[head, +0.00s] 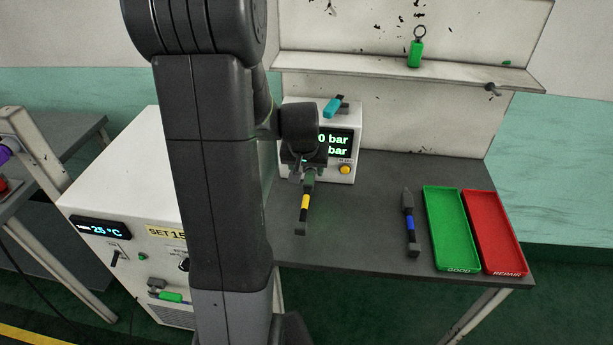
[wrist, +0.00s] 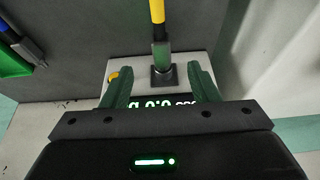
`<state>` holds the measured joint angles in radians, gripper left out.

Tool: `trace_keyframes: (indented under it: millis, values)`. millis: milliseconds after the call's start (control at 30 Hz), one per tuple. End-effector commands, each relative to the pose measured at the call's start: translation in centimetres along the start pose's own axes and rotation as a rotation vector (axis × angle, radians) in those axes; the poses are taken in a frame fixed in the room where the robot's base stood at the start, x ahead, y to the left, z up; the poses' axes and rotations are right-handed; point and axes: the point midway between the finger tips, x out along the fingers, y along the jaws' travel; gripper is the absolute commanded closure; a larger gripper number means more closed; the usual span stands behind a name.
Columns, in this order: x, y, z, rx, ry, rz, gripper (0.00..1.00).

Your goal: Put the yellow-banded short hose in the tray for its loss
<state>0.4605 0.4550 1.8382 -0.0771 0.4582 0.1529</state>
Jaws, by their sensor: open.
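The yellow-banded short hose (head: 304,208) points toward the front of the table, its far end at the port of the white bar-display tester (head: 345,173). In the wrist view the hose (wrist: 158,14) meets a dark square port on the tester (wrist: 196,66). My gripper (head: 309,172) is open in front of the tester; the wrist view shows its two fingers (wrist: 161,80) apart, one either side of the hose's port end. Contact cannot be told. The green GOOD tray (head: 446,228) and red REPAIR tray (head: 497,232) lie at the right. The display is partly hidden by my arm.
A blue-banded hose (head: 410,222) lies left of the green tray. A teal item (head: 334,106) sits on the tester. A shelf (head: 400,68) with a green tag (head: 415,53) is above. A white cabinet (head: 125,200) with a temperature display stands left. Table between the hoses is clear.

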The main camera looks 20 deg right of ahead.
Motion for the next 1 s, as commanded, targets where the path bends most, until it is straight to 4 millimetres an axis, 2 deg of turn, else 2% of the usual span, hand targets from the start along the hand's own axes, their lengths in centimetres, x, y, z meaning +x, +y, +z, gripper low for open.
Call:
trace_keyframes:
  millis: [200, 600, 800, 1000]
  values:
    - [3.5, 0.0, 0.1, -0.001, -0.005, 0.001, 0.45]
    - [9.0, 0.0, 0.1, -0.001, -0.003, 0.000, 0.45]
    - [10.5, 0.0, 0.0, -0.001, -0.001, -0.001, 0.45]
    - [11.0, 0.0, 0.0, -0.001, 0.000, -0.001, 0.45]
